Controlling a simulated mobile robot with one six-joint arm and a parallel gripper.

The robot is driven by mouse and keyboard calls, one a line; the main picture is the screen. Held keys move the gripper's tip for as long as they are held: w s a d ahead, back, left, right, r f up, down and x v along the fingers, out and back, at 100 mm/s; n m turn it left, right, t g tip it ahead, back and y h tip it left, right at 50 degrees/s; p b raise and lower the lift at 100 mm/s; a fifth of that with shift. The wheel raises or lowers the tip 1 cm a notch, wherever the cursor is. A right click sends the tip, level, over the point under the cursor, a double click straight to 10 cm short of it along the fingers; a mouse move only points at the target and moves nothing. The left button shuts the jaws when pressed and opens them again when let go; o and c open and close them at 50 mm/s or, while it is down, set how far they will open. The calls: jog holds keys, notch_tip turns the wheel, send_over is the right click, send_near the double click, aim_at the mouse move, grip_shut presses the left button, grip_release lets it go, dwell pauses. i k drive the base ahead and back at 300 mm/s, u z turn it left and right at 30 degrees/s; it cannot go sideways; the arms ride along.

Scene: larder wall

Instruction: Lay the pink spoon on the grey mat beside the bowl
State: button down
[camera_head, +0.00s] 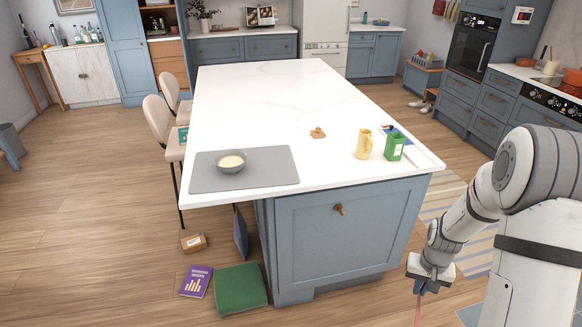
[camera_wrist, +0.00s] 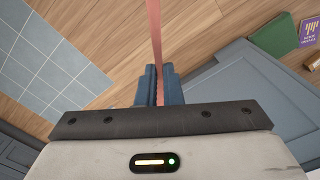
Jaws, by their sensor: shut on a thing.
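The grey mat (camera_head: 270,176) lies on the near left part of the white island top. The grey bowl (camera_head: 232,168) with pale yellow contents stands on the mat. My gripper (camera_head: 428,284) is low at the right, in front of the island and below its top. It is shut on the pink spoon (camera_head: 417,309), which hangs down from the jaws. In the wrist view my gripper (camera_wrist: 157,85) has its blue fingers closed on the spoon's pink handle (camera_wrist: 154,35). The spoon's far end runs out of both pictures.
A yellow jug (camera_head: 363,143), a green carton (camera_head: 395,146) and a small brown item (camera_head: 318,132) stand on the island's right part. A green box (camera_head: 240,290), a purple book (camera_head: 196,281) and a cardboard box (camera_head: 193,242) are on the floor. Chairs stand left. The island top's middle is clear.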

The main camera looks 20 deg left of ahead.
aim_at(273, 162)
jog(key=u, duration=1.1)
jog(key=i, duration=1)
jog(key=u, duration=0.05)
